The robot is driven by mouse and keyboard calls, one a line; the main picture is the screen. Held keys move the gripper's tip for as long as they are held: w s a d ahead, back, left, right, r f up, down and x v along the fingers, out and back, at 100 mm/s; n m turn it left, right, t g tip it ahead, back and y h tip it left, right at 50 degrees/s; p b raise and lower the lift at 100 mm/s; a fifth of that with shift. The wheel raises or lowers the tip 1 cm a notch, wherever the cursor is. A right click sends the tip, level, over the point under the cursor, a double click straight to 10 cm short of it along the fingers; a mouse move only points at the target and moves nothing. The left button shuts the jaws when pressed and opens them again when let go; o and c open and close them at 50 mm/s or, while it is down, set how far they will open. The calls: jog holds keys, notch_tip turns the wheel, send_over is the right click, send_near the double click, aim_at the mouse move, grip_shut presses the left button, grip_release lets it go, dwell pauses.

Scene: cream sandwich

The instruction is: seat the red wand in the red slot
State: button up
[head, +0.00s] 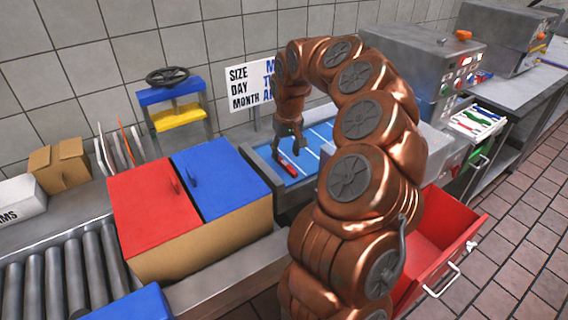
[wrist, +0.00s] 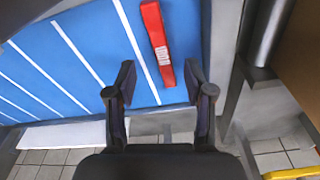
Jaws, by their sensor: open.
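The red wand (wrist: 157,45), a slim red bar with a pale label, lies on the blue surface with white lines (wrist: 90,50). In the head view the red wand (head: 288,164) shows near the left side of that blue surface, just below my gripper (head: 289,148). In the wrist view my gripper (wrist: 160,82) is open, with its two fingers apart and the wand's near end between or just beyond their tips. I cannot tell the height gap. A white rack (head: 478,122) with coloured strips, red among them, stands at the right; I cannot make out a red slot for certain.
A box with red (head: 148,205) and blue (head: 218,180) lids stands left of the blue surface. A red drawer (head: 435,240) is open at the right. A grey machine (head: 430,65) stands behind my arm. Rollers (head: 65,275) run at lower left.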

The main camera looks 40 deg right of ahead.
aim_at(284, 162)
jog(key=shift+w+a+f, duration=0.1)
jog(key=shift+a+f, duration=0.1)
jog(key=shift+f, duration=1.05)
jog(key=shift+w+d+f, duration=0.1)
jog(key=shift+f, duration=0.4)
jog(key=shift+c, duration=0.3)
grip_shut()
